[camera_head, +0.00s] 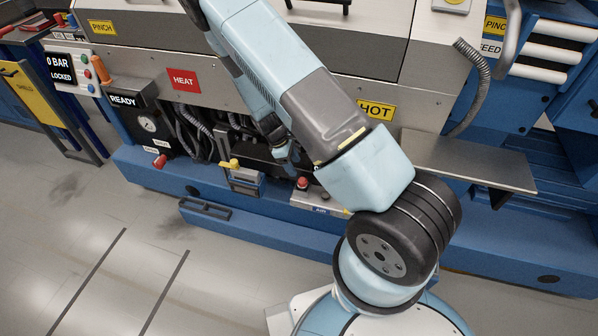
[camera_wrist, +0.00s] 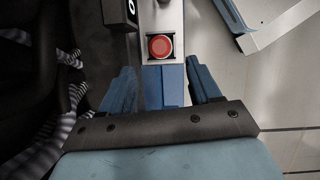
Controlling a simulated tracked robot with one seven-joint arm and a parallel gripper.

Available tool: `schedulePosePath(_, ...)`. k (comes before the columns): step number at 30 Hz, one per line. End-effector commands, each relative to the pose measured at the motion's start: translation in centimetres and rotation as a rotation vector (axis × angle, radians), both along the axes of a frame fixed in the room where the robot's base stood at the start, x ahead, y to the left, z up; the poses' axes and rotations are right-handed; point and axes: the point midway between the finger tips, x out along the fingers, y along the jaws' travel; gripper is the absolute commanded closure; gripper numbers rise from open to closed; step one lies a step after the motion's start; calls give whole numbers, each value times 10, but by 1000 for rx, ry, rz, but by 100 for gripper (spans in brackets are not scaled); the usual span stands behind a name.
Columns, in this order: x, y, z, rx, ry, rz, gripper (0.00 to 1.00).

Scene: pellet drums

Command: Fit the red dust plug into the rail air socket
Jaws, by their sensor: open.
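A red round-topped piece (camera_head: 303,183), which looks like the dust plug, sits upright on a pale metal plate on the machine's lower blue rail. It appears in the wrist view as a red disc (camera_wrist: 160,47) in a dark square surround. My gripper (camera_head: 283,155) hangs just above and left of it in the head view. In the wrist view the two blue fingers of my gripper (camera_wrist: 162,84) stand apart with nothing held, and the disc lies beyond their tips, between their lines. A small blue label (camera_head: 320,210) is on the plate; I cannot make out the air socket's opening.
A yellow-handled fitting (camera_head: 230,164) stands left of my gripper. Hoses (camera_head: 195,122) hang in the dark recess behind. Another red knob (camera_head: 160,161) is below the gauge (camera_head: 147,124). A metal shelf (camera_head: 465,160) juts out at right. The floor at left is clear.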

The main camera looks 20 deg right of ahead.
Motion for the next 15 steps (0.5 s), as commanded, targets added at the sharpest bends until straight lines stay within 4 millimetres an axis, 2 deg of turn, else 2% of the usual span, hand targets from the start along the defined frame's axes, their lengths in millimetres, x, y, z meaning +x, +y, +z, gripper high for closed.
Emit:
schedulePosePath(3, 2, 4, 12, 0, 0, 0, 38)
schedulePosePath(12, 4, 7, 21, 1, -2, -5, 38)
schedulePosePath(15, 6, 8, 30, 11, -13, -20, 38)
